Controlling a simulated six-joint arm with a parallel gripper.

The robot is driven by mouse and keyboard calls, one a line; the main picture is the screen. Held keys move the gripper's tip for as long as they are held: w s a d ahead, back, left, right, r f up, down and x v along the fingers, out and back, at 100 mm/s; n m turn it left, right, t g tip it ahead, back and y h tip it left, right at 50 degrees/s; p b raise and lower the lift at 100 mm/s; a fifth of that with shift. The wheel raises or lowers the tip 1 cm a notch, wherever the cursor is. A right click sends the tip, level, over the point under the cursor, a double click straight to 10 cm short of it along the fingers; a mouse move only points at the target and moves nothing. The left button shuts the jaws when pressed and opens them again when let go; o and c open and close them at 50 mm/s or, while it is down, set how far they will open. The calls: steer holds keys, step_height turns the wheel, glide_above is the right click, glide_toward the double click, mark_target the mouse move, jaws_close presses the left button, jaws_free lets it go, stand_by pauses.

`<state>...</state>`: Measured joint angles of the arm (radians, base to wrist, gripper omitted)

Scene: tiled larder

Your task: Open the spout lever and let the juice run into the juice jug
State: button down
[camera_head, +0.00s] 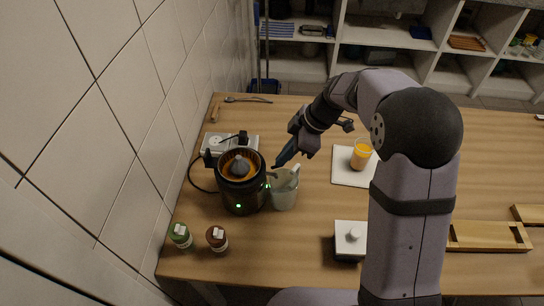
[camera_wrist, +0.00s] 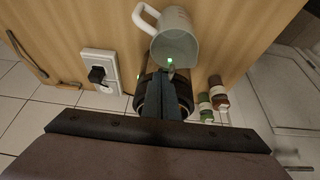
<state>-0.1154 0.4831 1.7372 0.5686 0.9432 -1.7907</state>
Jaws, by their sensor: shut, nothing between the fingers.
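The black juicer (camera_head: 240,195) stands at the left of the table, with orange pulp around its grey cone and a green light on its front. The clear juice jug (camera_head: 285,195) stands upright against its right side, under the spout; in the wrist view the jug (camera_wrist: 175,48) looks empty. A small grey part at the spout (camera_head: 272,175), perhaps the lever, is too small for me to tell its position. My gripper (camera_head: 276,166) is shut and empty, its tips just above the spout side. In the wrist view my gripper (camera_wrist: 172,82) hides much of the juicer.
A glass of orange juice (camera_head: 362,155) stands on a white board (camera_head: 347,178) to the right. A white-lidded box (camera_head: 347,245) is in front. Two small jars (camera_head: 217,240) stand at front left. A power strip (camera_wrist: 99,64) with a plug lies behind the juicer, near the tiled wall.

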steer(key=shift+d+f+y+b, duration=0.35)
steer(key=shift+y+b, duration=0.4)
steer(key=shift+b, duration=1.05)
steer(key=shift+d+f+y+b, duration=0.3)
steer(key=shift+y+b, duration=0.45)
steer(key=shift+b, duration=1.05)
steer(key=shift+d+b, duration=0.1)
steer(key=shift+b, duration=0.45)
steer(key=shift+a, duration=0.3)
steer(key=shift+s+a+b, duration=0.1)
steer(key=shift+a+b, duration=0.25)
steer(key=shift+s+a, duration=0.1)
